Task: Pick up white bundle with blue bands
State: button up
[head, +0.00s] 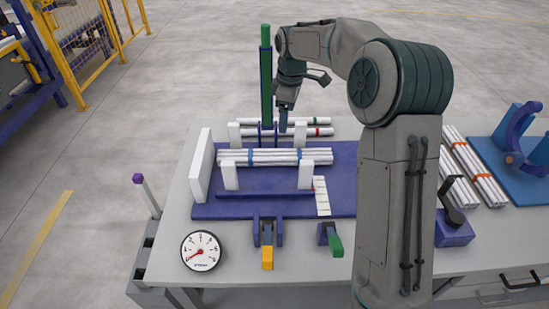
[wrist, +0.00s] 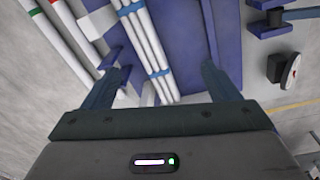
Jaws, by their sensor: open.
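The white bundle with blue bands (head: 275,157) lies lengthwise left to right in the fixture, between short white posts. In the wrist view the bundle (wrist: 147,40) runs from the top edge down towards the space between my fingers, with two blue bands showing. My gripper (head: 284,122) points down above the fixture, near the bundle's far side in the head view. In the wrist view my gripper (wrist: 162,75) is open, with one finger on each side of the bundle's line. Nothing is held. The height gap to the bundle is hard to judge.
White posts (head: 305,175) rise from the blue base plate (head: 340,165). A tall green and blue post (head: 266,85) stands left of my gripper. A red-banded pipe (head: 318,132) lies behind. Orange-banded bundles (head: 475,170) lie at right; a gauge (head: 201,251) sits at front left.

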jog(key=w+a+f+n+y, duration=0.1)
jog(key=w+a+f+n, duration=0.15)
jog(key=w+f, duration=0.45)
send_over(275, 153)
jog(key=shift+n+g, duration=0.25)
jog(key=shift+g, duration=0.05)
jog(key=f, duration=0.8)
jog(key=shift+w+d+f, duration=0.15)
jog(key=shift+w+d, duration=0.1)
jog(key=shift+w, duration=0.05)
jog(key=shift+s+a+f+p, duration=0.15)
jog(key=shift+f+p, duration=0.4)
jog(key=shift+f, duration=1)
jog(key=shift+s+a+f+p, duration=0.1)
jog(key=shift+f+p, duration=0.4)
jog(key=shift+f, duration=1)
jog(key=c, duration=1.2)
jog(key=shift+r, duration=0.1)
jog(key=shift+c, duration=0.5)
jog(key=shift+r, duration=0.1)
